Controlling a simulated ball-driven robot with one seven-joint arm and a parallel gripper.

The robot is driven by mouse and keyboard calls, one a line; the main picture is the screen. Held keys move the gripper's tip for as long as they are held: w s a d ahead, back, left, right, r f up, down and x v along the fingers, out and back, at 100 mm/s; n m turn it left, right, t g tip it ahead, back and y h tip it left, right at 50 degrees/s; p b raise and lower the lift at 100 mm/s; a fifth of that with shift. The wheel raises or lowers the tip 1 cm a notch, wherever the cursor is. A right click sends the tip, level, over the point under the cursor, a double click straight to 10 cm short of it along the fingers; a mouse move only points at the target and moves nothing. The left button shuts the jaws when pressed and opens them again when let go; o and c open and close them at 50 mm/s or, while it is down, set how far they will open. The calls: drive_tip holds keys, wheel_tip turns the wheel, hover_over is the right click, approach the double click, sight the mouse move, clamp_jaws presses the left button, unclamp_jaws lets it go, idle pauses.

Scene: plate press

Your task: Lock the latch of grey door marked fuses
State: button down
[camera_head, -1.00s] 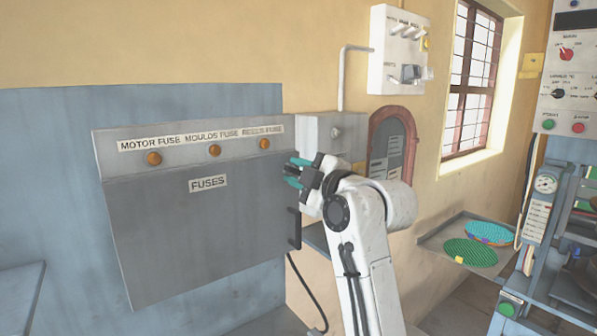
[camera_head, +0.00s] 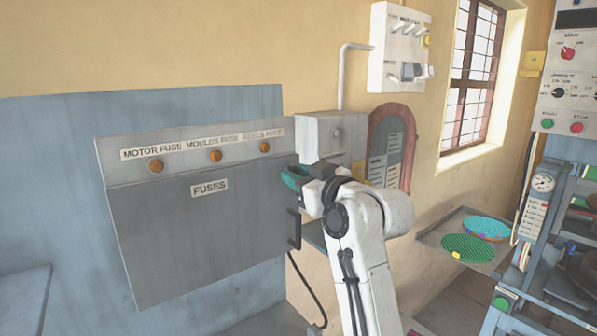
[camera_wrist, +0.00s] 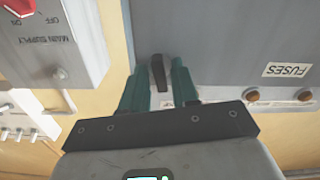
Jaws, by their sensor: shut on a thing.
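The grey door (camera_head: 205,240) marked FUSES is closed on its cabinet in the head view. Its FUSES label (camera_head: 210,187) also shows, upside down, at the right of the wrist view (camera_wrist: 287,70). My gripper (camera_head: 293,177) is at the door's upper right edge, its teal fingers pointing at the panel. In the wrist view my gripper (camera_wrist: 158,76) has a finger on each side of a small dark latch (camera_wrist: 158,70) and is shut on it. In the head view the latch is hidden behind the fingers.
A black door handle (camera_head: 294,229) sits below my gripper. A grey main supply box (camera_head: 318,138) stands close beyond the cabinet's right edge. It also shows at the wrist view's upper left (camera_wrist: 62,45). A tray (camera_head: 440,238) with discs is farther right.

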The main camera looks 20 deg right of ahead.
drive_tip(key=shift+f+m+p, duration=0.15)
drive_tip(key=shift+m+p, duration=0.15)
drive_tip(key=shift+m, duration=0.8)
drive_tip(key=c, duration=1.2)
unclamp_jaws()
drive_tip(key=shift+o, duration=0.2)
drive_tip(key=b+v, duration=0.2)
drive_tip(key=v, duration=0.8)
drive_tip(key=shift+s+d+b, duration=0.15)
drive_tip(key=shift+s+b, duration=0.15)
drive_tip(key=shift+s, duration=0.05)
